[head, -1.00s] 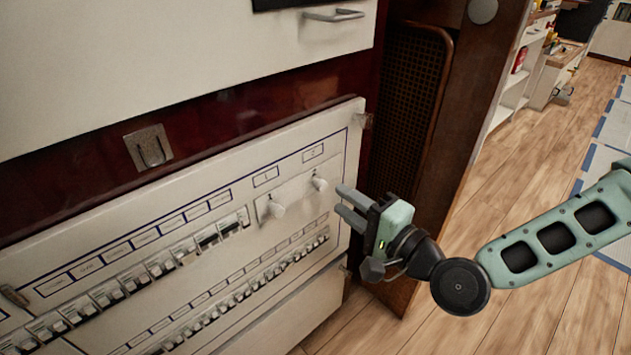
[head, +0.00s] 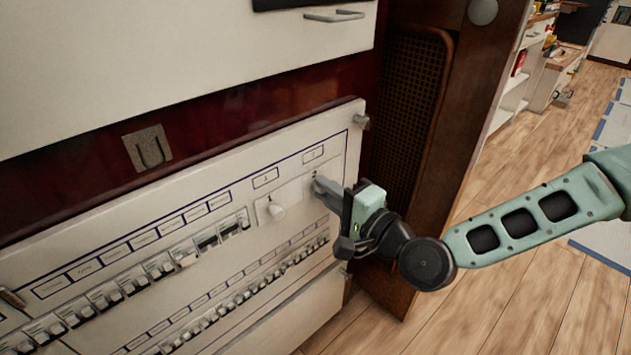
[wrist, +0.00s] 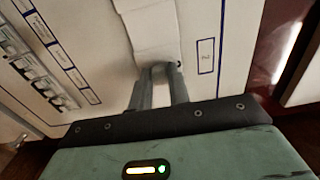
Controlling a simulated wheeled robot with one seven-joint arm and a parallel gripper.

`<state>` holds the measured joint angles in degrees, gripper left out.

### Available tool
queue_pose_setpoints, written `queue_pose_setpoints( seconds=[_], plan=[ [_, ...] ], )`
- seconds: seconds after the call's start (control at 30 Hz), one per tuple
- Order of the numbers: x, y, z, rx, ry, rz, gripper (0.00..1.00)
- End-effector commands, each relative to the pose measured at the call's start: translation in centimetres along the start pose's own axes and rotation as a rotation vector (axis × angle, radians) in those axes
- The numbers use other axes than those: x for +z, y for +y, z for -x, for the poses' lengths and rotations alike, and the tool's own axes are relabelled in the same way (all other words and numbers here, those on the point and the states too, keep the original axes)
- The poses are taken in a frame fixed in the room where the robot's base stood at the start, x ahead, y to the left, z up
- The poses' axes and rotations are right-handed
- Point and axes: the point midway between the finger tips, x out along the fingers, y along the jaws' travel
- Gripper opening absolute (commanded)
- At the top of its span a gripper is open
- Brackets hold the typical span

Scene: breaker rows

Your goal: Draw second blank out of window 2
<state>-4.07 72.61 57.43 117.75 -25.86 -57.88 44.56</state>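The white breaker panel (head: 110,245) has a window with two white blanks and knobs under two outlined labels. The left blank's knob (head: 277,211) is in plain view and clear of my gripper. The right blank (wrist: 152,35) lies under the label marked 2 (wrist: 206,52). My gripper (head: 320,184) is at this right blank, its fingertips over the knob's place, and hides the knob in the head view. In the wrist view the two fingers (wrist: 160,72) reach the blank's near end with a narrow gap between them. Whether they clasp the knob is unclear.
Rows of breaker switches (head: 160,270) run along the panel left of and below the window. A drawer with a metal handle (head: 334,16) is above. A dark wooden cabinet side (head: 455,150) stands close right of the panel. Floor (head: 520,290) is open farther right.

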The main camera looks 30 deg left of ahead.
Motion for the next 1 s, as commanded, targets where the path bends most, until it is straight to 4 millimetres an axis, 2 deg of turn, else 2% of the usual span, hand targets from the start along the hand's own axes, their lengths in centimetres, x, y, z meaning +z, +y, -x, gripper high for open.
queue_pose_setpoints(
  seconds=[0.43,1.0],
  plan=[
    [0.0,-0.2,0.2,0.001,0.000,0.000,0.00],
    [0.0,-0.2,2.3,0.000,0.000,0.000,0.00]
  ],
)
